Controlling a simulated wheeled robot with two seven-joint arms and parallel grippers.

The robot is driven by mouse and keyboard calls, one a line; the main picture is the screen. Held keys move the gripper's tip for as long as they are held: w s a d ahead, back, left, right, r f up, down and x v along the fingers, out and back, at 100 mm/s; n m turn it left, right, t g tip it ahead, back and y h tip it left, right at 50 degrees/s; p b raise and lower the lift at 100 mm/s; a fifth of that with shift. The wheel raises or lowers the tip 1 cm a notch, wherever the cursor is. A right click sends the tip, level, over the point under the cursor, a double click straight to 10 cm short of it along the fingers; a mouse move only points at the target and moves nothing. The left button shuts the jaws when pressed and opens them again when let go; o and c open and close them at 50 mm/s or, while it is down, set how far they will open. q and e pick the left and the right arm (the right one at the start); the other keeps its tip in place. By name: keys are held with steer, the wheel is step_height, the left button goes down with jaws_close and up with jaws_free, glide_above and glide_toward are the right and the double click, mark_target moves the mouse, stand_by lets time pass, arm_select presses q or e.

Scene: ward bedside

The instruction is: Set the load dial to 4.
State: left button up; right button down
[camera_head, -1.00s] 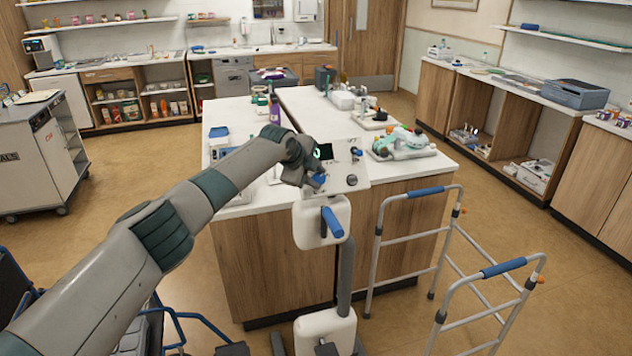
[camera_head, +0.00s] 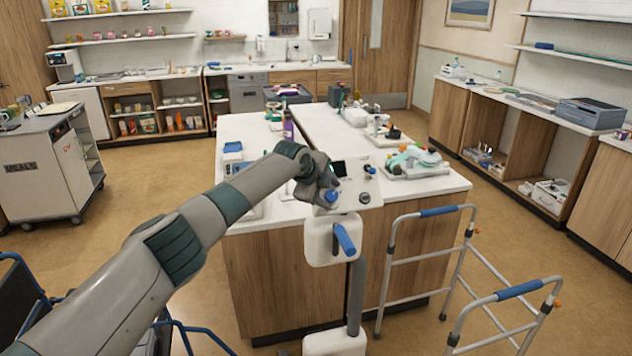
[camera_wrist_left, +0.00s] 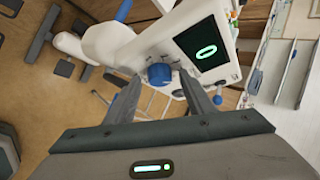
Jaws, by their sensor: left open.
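The white control panel (camera_head: 366,192) stands in front of the island counter on a white and grey post. It carries a dark display (camera_wrist_left: 204,46) with a green digit that looks like 0. A round blue dial (camera_wrist_left: 160,74) sits beside the display; it also shows in the head view (camera_head: 331,196). My left gripper (camera_wrist_left: 164,82) is open, with one finger on each side of the blue dial; I cannot tell if they touch it. It also shows at the panel in the head view (camera_head: 327,187), hiding part of the panel. My right gripper is not in view.
A smaller blue knob (camera_head: 370,169) sits at the panel's upper right. A blue handle (camera_head: 344,239) sticks out below the panel. A walking frame (camera_head: 437,212) stands close on the right. The counter (camera_head: 258,126) behind holds trays and bottles.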

arm_select(q)
steer(key=b+v, duration=0.5)
steer(key=v, duration=1.2)
steer(key=shift+b, duration=0.4)
steer(key=shift+a, duration=0.1)
